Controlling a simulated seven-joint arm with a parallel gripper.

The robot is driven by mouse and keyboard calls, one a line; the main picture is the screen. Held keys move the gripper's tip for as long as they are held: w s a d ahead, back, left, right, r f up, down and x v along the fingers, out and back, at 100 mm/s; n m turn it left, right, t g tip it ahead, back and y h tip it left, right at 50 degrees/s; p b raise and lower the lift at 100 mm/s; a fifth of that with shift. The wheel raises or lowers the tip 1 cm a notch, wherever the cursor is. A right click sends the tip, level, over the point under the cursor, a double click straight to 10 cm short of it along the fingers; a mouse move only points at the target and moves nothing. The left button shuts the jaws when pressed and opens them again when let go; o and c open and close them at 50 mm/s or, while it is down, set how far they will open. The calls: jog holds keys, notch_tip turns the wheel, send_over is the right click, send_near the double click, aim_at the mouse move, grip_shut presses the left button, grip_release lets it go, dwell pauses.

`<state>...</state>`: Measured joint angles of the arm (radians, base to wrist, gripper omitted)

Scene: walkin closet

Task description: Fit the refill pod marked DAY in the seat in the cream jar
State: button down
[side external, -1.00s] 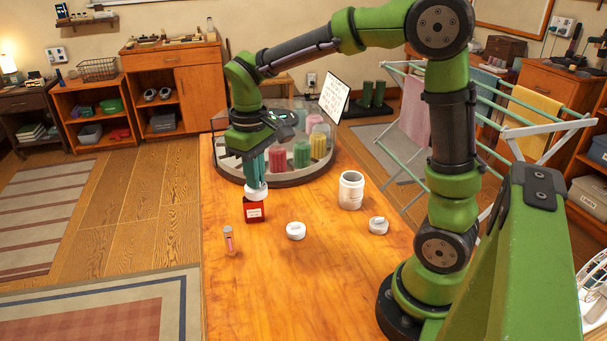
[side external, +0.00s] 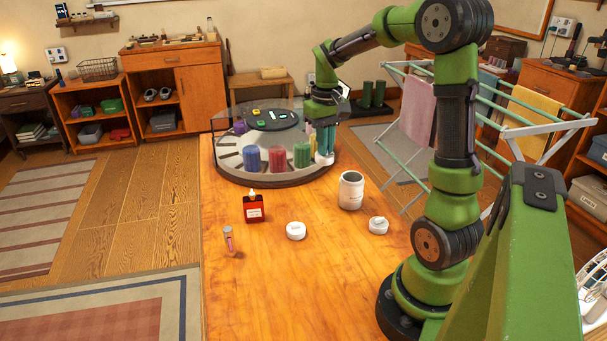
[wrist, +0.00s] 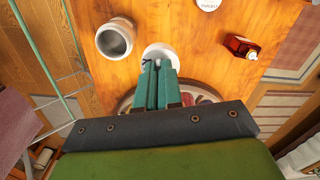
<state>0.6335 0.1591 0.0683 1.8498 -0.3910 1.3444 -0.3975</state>
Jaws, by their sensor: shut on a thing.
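My gripper (side external: 323,149) is shut on a white round piece, probably a refill pod (side external: 324,159), over the right edge of the round carousel. In the wrist view the teal fingers (wrist: 159,66) cover part of this pod (wrist: 160,50), and no marking is readable on it. The cream jar (side external: 350,191) stands upright and open on the table, in front and to the right of the gripper. In the wrist view the jar (wrist: 115,40) shows its open mouth, apart from the pod. I cannot make out the seat inside.
The carousel (side external: 228,169) holds blue, red and green pods under a clear cover. Two white lids (side external: 295,231) (side external: 378,226), a red pump bottle (side external: 253,207) and a small pink vial (side external: 228,239) stand on the table. A drying rack (side external: 395,150) is to the right.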

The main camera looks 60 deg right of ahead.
jog(key=m, duration=0.2)
send_near(353, 172)
jog(key=a+r, duration=0.2)
jog(key=a, duration=0.1)
jog(key=shift+s+d+f, duration=0.1)
jog(key=shift+s+f, duration=0.05)
jog(key=shift+f, duration=0.75)
jog(key=shift+s+d+f, duration=0.1)
jog(key=shift+s+f, duration=0.05)
jog(key=shift+f, duration=0.8)
jog(key=shift+s+f, duration=0.15)
jog(key=shift+f, duration=0.75)
jog(key=shift+f, duration=2.4)
dwell(1.1)
jog(key=c, duration=1.7)
grip_release()
jog(key=shift+o, duration=0.2)
